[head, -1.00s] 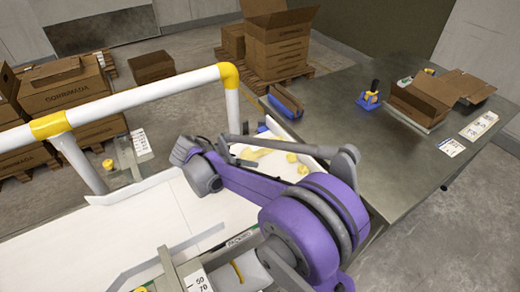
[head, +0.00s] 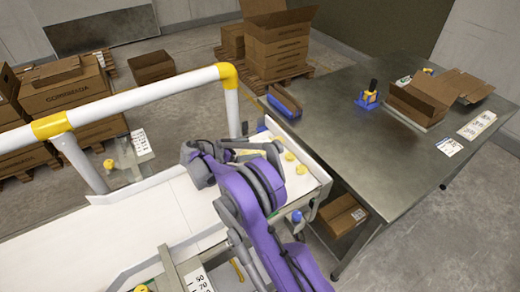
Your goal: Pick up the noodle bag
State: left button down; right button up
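A pale yellow item (head: 247,153), possibly the noodle bag, lies at the far end of the white belt (head: 150,222). It is mostly hidden by my purple and grey arm, so I cannot make out its shape. My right arm reaches over the belt from the bottom, and its wrist end is close to this item. The fingers of the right gripper cannot be made out, nor can any contact with the item. My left gripper is not in view.
Small yellow pieces (head: 301,169) lie right of the arm on the white end surface. A white rail with yellow joints (head: 228,75) runs along the belt's far side. The metal table (head: 350,140) at right holds an open carton (head: 420,99) and a blue-based tool (head: 367,98).

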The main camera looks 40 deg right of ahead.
aim_at(260, 147)
jog(key=x, duration=0.5)
jog(key=shift+d+p, duration=0.25)
jog(key=shift+p, duration=0.15)
jog(key=shift+a+r, duration=0.1)
jog(key=shift+c, duration=1.3)
grip_shut()
